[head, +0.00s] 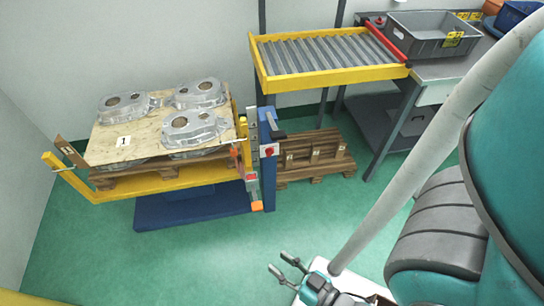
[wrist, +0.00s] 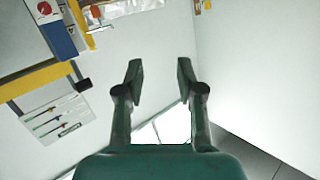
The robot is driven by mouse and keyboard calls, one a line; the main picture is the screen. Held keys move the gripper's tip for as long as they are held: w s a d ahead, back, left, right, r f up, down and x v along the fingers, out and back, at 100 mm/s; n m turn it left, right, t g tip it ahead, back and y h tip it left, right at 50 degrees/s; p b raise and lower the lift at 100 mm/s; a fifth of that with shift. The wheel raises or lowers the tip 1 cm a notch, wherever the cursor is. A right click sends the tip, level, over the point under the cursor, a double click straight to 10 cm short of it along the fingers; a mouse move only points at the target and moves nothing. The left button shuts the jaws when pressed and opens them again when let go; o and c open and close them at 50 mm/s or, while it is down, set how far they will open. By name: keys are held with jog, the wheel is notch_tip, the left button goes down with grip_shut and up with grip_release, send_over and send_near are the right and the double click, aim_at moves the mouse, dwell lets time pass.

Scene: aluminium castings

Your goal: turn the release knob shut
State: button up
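A small red round part, which may be the release knob (head: 268,152), sits on a light plate on the blue post (head: 268,180) of the lift stand. A red round mark on a white plate also shows at the upper left of the wrist view (wrist: 44,8). It is too small to tell how the knob is turned. My gripper (head: 283,264) is open and empty, low in the head view, in front of the stand and well apart from it. In the wrist view my gripper's two fingers (wrist: 160,70) stand apart with nothing between them.
A pallet board (head: 110,150) with aluminium castings (head: 194,130) rests on the yellow lift frame (head: 165,184). A roller conveyor (head: 325,55) and a grey crate (head: 430,38) stand behind. Wooden pallets (head: 315,155) lie right of the post. Green floor in front is clear.

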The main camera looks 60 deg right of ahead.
jog(key=w+d+f+m+h, duration=0.3)
jog(key=w+d+f+m, duration=0.1)
jog(key=w+d+f, duration=0.25)
jog(key=m+g+h, duration=0.4)
jog(key=m+h, duration=0.4)
jog(key=m, duration=0.3)
send_near(270, 153)
jog(key=x, duration=0.8)
jog(key=shift+s+d, duration=0.15)
jog(key=shift+d, duration=0.15)
jog(key=shift+f, duration=0.15)
jog(key=shift+n, duration=0.3)
grip_shut()
